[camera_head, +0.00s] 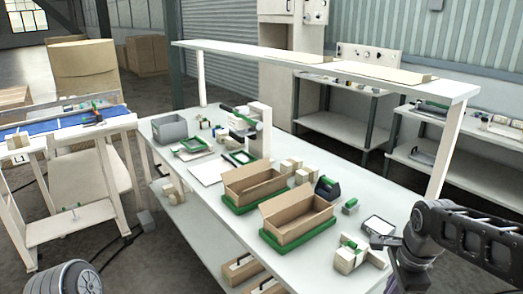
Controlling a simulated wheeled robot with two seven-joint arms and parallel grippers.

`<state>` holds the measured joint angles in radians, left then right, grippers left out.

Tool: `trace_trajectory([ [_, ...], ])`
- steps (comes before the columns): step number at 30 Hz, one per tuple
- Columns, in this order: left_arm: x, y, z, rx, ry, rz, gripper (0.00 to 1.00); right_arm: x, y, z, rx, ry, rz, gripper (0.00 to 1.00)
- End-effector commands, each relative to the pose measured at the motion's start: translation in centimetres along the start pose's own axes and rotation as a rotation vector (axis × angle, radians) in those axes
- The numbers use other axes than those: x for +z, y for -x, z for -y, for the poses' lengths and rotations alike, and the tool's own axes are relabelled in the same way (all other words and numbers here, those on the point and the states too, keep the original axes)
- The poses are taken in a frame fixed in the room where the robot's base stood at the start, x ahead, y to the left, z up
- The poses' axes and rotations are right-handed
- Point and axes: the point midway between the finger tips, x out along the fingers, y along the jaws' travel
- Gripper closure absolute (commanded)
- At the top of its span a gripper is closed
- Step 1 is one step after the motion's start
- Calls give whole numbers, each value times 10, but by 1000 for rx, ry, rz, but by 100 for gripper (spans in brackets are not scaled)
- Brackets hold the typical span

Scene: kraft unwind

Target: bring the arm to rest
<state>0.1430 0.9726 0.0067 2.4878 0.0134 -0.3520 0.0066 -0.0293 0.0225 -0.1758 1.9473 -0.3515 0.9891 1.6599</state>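My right arm (470,235) comes in from the right edge, over the near right corner of the white workbench (205,222). It bends down at a dark joint, and its lower end with the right gripper (395,250) is at the lower right. The fingers are too small and dark to read, so I cannot tell whether they are open or shut. I see nothing clearly held there. My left gripper is not in view.
Two open cardboard boxes (297,218) sit on green trays. Wooden blocks (350,255) and a dark-framed pad (378,225) lie near my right arm. A grey bin (170,128) stands at the far end. A raised white shelf (310,66) runs along the bench's back side.

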Motion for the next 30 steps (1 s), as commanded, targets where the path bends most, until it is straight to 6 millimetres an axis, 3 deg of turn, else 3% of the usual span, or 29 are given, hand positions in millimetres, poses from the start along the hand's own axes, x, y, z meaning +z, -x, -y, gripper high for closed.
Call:
trace_trajectory([
  [5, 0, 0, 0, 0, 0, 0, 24, 22, -16, 24, -123, 261, 36, 100],
  [8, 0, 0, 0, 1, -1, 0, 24, 44, -38, 35, -195, 456, 51, 100],
  [11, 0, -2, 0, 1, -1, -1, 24, 76, -80, 39, -268, 709, 63, 100],
  [13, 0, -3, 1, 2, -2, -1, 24, 104, -124, 29, -316, 916, 68, 100],
  [17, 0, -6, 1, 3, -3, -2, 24, 149, -211, -21, -366, 1251, 71, 100],
  [21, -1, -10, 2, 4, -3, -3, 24, 178, -280, -106, -332, 1451, 116, 100],
  [24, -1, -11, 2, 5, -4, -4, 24, 191, -309, -168, -267, 1483, 190, 100],
  [27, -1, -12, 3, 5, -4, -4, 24, 200, -324, -219, -192, 1473, 276, 100],
  [30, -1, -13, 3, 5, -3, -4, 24, 205, -332, -252, -142, 1469, 336, 100],
])
